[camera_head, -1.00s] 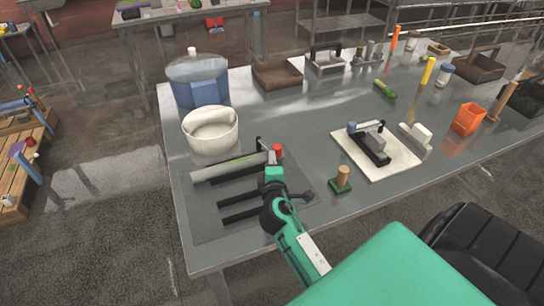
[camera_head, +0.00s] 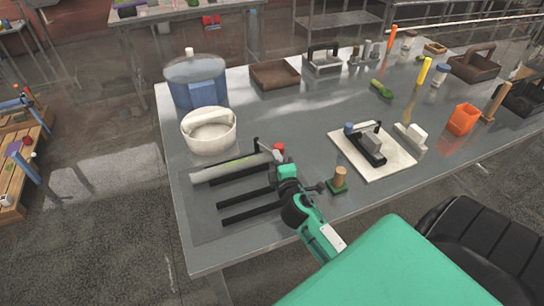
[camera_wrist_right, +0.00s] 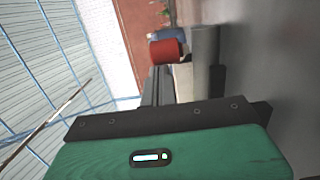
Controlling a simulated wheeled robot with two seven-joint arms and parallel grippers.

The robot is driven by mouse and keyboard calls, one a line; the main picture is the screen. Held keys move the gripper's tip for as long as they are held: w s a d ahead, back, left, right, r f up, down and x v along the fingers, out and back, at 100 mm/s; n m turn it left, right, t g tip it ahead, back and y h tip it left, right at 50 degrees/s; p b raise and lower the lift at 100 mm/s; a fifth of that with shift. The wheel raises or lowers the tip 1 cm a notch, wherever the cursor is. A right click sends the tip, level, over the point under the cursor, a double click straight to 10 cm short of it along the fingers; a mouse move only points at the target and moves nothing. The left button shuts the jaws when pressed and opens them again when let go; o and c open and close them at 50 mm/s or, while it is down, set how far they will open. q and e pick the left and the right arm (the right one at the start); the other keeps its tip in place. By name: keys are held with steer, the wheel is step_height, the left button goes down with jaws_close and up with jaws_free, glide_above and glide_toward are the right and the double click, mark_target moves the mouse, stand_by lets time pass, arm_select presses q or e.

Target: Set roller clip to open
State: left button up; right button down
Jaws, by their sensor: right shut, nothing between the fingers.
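The roller clip is a pale grey-green bar (camera_head: 232,167) on a dark mat at the near left of the table. A lever with a red knob (camera_head: 279,148) sits at its right end. The red knob also shows in the right wrist view (camera_wrist_right: 167,50), just beyond my fingertips. My right gripper (camera_head: 286,169) is shut and empty, just in front of the knob. I cannot tell whether it touches the knob or lever. Part of the bar's right end is hidden behind the gripper. My left gripper is in no view.
Black bars (camera_head: 248,213) lie on the mat in front of the clip. A white tub (camera_head: 209,132) and a blue container (camera_head: 197,85) stand behind it. A green-based wooden peg (camera_head: 338,182) is close to the gripper's right. A white board (camera_head: 390,165) lies farther right.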

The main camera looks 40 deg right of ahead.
steer(key=shift+d+r+n+t+y, duration=0.1)
steer(key=shift+d+n+t+y, duration=0.2)
steer(key=shift+d+n+y, duration=0.35)
steer(key=shift+w+d+p, duration=0.15)
steer(key=shift+d+p, duration=0.05)
steer(key=shift+d, duration=0.7)
steer(key=shift+w+d+p, duration=0.1)
steer(key=shift+d+p, duration=0.05)
steer(key=shift+d, duration=0.7)
